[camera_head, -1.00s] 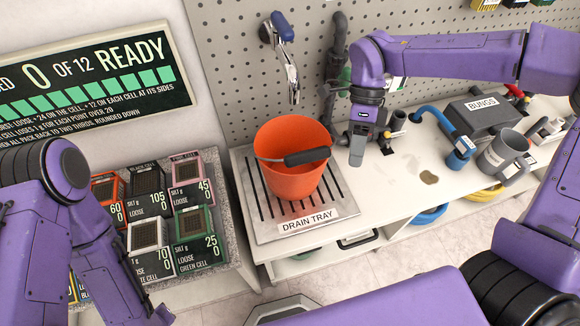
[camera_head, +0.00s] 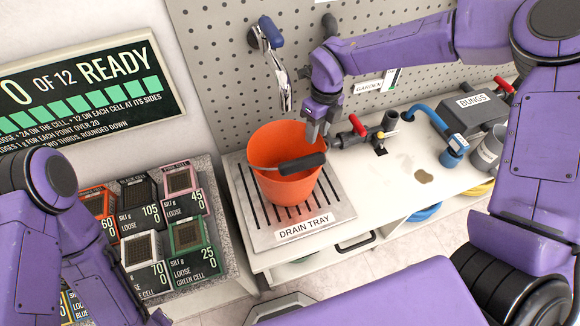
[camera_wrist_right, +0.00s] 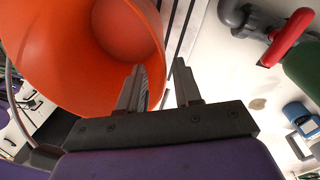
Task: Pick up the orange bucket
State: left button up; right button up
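The orange bucket (camera_head: 268,155) stands upright on the slotted drain tray (camera_head: 335,208), its dark handle grip (camera_head: 302,164) lying across the near side. My right gripper (camera_head: 318,132) points down at the bucket's back right rim. In the right wrist view, the fingers (camera_wrist_right: 160,88) are apart, with the bucket (camera_wrist_right: 65,60) on the left and behind the left finger. I cannot tell whether the rim lies between them; the bucket is not gripped. My left arm (camera_head: 95,250) is at the lower left; its finger opening cannot be made out.
Several labelled filter cells (camera_head: 187,235) sit on a counter left of the tray. A pipe with a red valve handle (camera_head: 357,125) is close right of my right gripper. A pegboard (camera_head: 225,70) stands behind. A blue hose (camera_head: 430,115) and bungs box (camera_head: 478,110) are farther right.

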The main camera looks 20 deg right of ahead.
aim_at(314, 147)
jog(key=f, duration=0.5)
jog(key=shift+s+a+f+p, duration=0.1)
jog(key=shift+a+p, duration=0.15)
jog(key=shift+p, duration=0.1)
grip_shut()
